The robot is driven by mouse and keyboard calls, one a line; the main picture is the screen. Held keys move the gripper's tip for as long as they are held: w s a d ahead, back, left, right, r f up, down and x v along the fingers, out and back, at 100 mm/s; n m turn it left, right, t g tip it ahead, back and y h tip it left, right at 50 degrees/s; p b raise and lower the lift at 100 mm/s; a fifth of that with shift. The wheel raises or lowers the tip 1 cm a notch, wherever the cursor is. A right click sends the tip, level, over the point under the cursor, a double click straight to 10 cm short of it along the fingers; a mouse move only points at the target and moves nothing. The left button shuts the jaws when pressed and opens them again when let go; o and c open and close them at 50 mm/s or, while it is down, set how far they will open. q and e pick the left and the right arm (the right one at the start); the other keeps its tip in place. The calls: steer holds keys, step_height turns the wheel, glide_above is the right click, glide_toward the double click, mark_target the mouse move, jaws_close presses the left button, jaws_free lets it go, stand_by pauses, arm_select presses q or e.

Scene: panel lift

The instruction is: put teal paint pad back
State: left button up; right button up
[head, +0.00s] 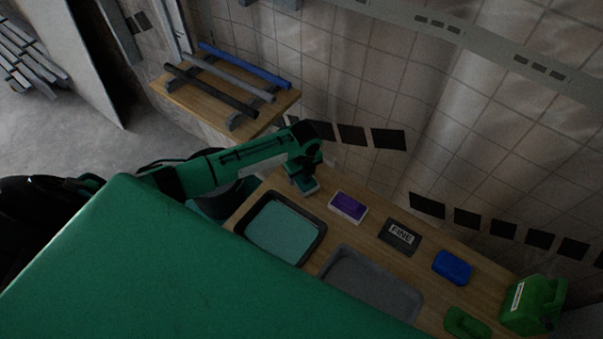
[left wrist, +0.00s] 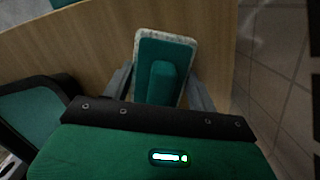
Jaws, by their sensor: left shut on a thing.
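The teal paint pad (left wrist: 164,62) has a raised handle block and a pale fuzzy edge. In the left wrist view it sits between the two fingers of my left gripper (left wrist: 160,88), which is shut on it. In the head view my left gripper (head: 303,180) is over the far left end of the wooden table, with the teal pad (head: 309,187) partly hidden under it. I cannot tell whether the pad touches the table. My right gripper is not in view.
On the table (head: 322,232) are a paint tray with teal paint (head: 284,229), a grey tray (head: 371,285), a purple pad (head: 348,206), a dark "FINE" block (head: 400,236), a blue item (head: 453,267), a green pad (head: 466,322) and a green container (head: 533,304). A tiled wall stands behind.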

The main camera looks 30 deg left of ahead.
arm_select(q)
steer(key=shift+f, duration=0.15)
steer(key=o, duration=1.1)
steer(key=r, duration=0.8)
steer(key=d+r, duration=0.1)
steer(key=r, duration=0.3)
steer(key=shift+s+r+b, duration=0.15)
steer(key=shift+s+b, duration=0.1)
steer(key=shift+b, duration=0.1)
steer(key=shift+s, duration=0.15)
